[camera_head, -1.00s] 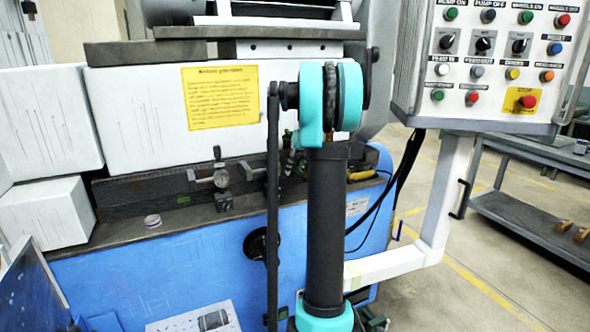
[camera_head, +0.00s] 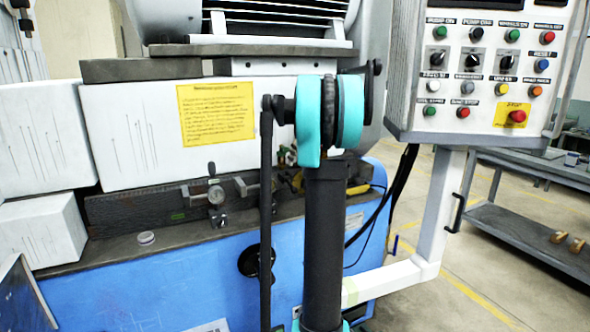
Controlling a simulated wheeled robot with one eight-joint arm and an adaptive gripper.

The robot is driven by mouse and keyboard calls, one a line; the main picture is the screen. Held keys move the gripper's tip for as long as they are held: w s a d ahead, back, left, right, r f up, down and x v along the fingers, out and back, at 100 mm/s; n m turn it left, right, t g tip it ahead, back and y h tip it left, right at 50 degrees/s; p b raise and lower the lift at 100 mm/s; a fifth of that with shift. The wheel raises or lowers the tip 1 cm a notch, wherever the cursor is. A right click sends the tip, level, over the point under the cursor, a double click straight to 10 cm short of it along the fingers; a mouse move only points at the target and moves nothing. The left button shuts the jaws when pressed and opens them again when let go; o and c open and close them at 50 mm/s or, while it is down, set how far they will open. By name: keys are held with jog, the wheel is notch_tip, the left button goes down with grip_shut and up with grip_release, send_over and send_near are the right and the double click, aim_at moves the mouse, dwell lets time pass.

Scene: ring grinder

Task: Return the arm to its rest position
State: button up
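My arm, black with teal joints, stands upright in front of the ring grinder in the head view. Its teal elbow is in front of the white upper housing, right of the yellow notice. A thin dark link hangs down to the left of the thick black link. My gripper is not in the picture, so its fingers and anything in them are hidden. The ring grinder (camera_head: 175,280) has a blue lower body, a white housing and a dark ledge.
A control panel (camera_head: 489,75) with coloured buttons hangs at the upper right on a white bent post (camera_head: 440,215). A small round metal piece (camera_head: 146,238) lies on the ledge at left. A grey workbench (camera_head: 520,235) stands at far right. Open floor lies between.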

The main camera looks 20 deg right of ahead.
jog(key=shift+s+d+r, duration=0.1)
jog(key=shift+r, duration=0.25)
jog(key=s+a+f, duration=0.7)
jog(key=s+f, duration=0.2)
jog(key=s, duration=0.2)
jog(key=s+a+f+t+h, duration=0.1)
jog(key=s+a+f, duration=0.7)
jog(key=s+f, duration=0.2)
jog(key=s+a+f+h, duration=0.1)
jog(key=s+a+f, duration=0.7)
jog(key=s+f, duration=0.2)
jog(key=shift+s+a+f+m, duration=0.2)
jog(key=shift+s+a+m, duration=0.1)
jog(key=shift+s, duration=0.6)
